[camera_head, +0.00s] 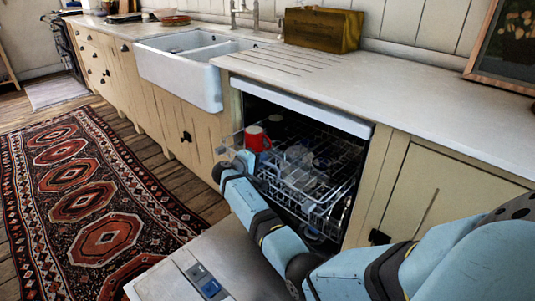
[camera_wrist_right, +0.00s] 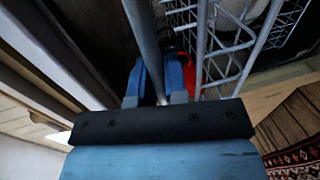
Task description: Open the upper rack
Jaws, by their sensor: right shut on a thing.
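The dishwasher is open under the counter, and its wire upper rack (camera_head: 318,172) shows in the opening. A red mug (camera_head: 256,138) stands at the left side of the rack. My right gripper (camera_head: 240,158) is at the rack's front left, just below the mug. In the right wrist view, the fingers of my right gripper (camera_wrist_right: 158,88) are shut around a grey metal bar of the rack (camera_wrist_right: 204,45). Part of the red mug (camera_wrist_right: 188,72) shows behind the fingers. My left gripper is out of view. My right arm hides part of the rack front.
The lowered dishwasher door (camera_head: 225,262) lies below my right arm. The counter (camera_head: 400,95) runs above, with a wooden box (camera_head: 323,28) and a sink (camera_head: 180,68) on the left. A patterned rug (camera_head: 95,200) covers the floor at left.

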